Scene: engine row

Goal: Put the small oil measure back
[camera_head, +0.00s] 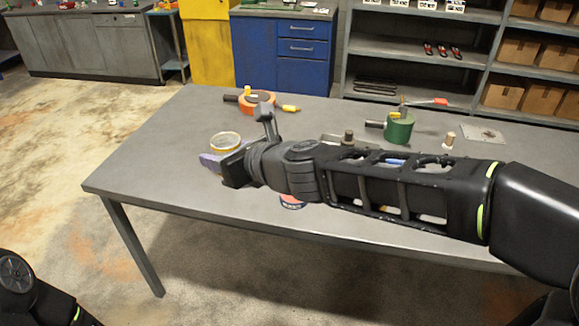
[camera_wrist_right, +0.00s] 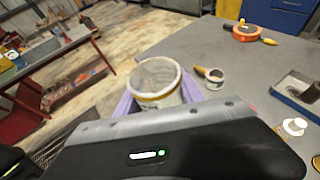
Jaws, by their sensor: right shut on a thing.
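The small oil measure (camera_head: 226,141) is a pale, open-topped cup with a yellow band, near the left part of the grey table. It also shows large in the right wrist view (camera_wrist_right: 157,82), upright or nearly so. My right gripper (camera_head: 213,160) is shut on it, with a purple finger on either side. Its base is hidden, so I cannot tell whether it touches the table. My left gripper is out of view; only part of my left arm shows at the bottom left.
The grey table (camera_head: 150,160) has an orange round item (camera_head: 262,103) at the back and a green pot (camera_head: 399,128) to the right. A blue-edged tray (camera_wrist_right: 291,104) and small bottles (camera_wrist_right: 294,127) lie right in the wrist view. The table's left end is bare.

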